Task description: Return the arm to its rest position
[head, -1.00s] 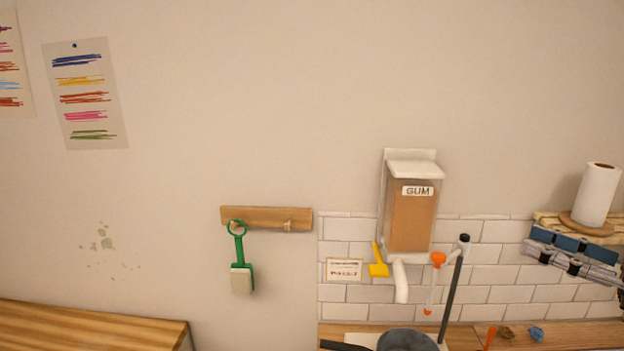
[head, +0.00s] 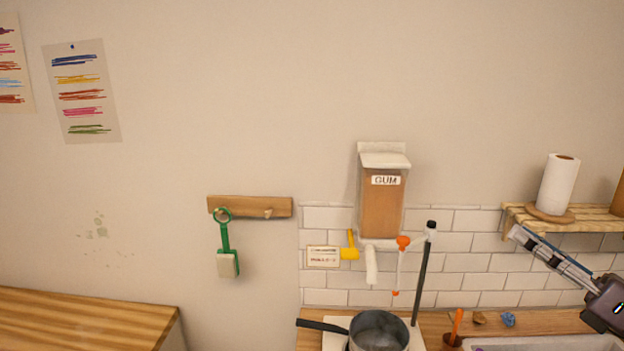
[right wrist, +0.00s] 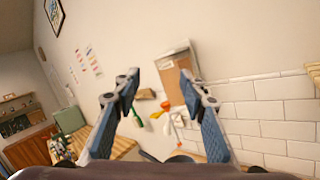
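My right gripper (head: 518,236) comes in from the right edge in the head view, in front of the tiled wall and below the wooden shelf. In the right wrist view its two fingers (right wrist: 156,82) are spread wide apart with nothing between them, and they point toward the wall with the gum dispenser (right wrist: 176,72). The right arm is raised above the counter and touches nothing that I can see. My left gripper is not in the head view.
The gum dispenser (head: 383,200) hangs on the wall above a pot (head: 378,331) on the counter. A dark upright rod (head: 421,275) stands beside it. A shelf (head: 518,215) bears a paper towel roll (head: 558,186). A green tool (head: 225,240) hangs from a wooden rack (head: 250,207).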

